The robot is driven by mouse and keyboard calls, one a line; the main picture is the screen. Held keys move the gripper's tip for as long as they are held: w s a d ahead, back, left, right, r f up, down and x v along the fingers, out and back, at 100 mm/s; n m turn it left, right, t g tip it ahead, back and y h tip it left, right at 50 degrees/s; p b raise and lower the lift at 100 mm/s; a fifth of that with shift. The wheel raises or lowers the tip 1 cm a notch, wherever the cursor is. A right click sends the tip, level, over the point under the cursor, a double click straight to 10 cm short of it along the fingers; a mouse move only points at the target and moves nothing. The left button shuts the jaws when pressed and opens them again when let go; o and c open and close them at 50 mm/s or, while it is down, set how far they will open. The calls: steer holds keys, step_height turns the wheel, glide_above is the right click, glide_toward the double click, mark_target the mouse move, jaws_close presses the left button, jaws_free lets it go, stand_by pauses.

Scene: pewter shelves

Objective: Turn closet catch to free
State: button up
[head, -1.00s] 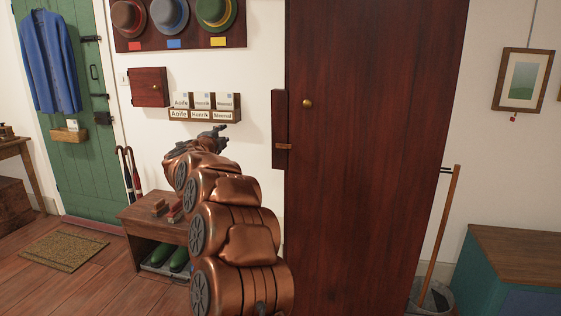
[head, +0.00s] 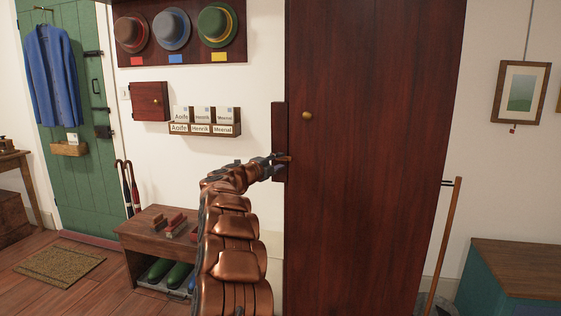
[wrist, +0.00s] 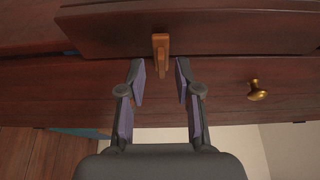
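The closet (head: 375,160) is tall, dark red-brown wood, with a brass knob (head: 307,115) near its left edge. The closet catch (wrist: 161,55) is a small orange-brown wooden bar. In the wrist view it lies across the seam between a dark side strip (wrist: 210,30) and the closet door (wrist: 60,95). In the head view it is mostly hidden by my gripper (head: 278,160). In the wrist view my gripper (wrist: 160,78) is open and empty, its two fingers apart, one on each side of the catch's lower end. No contact shows.
The brass knob (wrist: 257,90) sits right of my fingers in the wrist view. A shoe bench (head: 150,232), a letter rack (head: 204,130) and a small wall cabinet (head: 150,101) are on the left. A broom (head: 444,245) leans on the right.

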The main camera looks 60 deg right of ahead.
steer(key=shift+d, duration=0.85)
steer(key=shift+c, duration=0.4)
jaws_close()
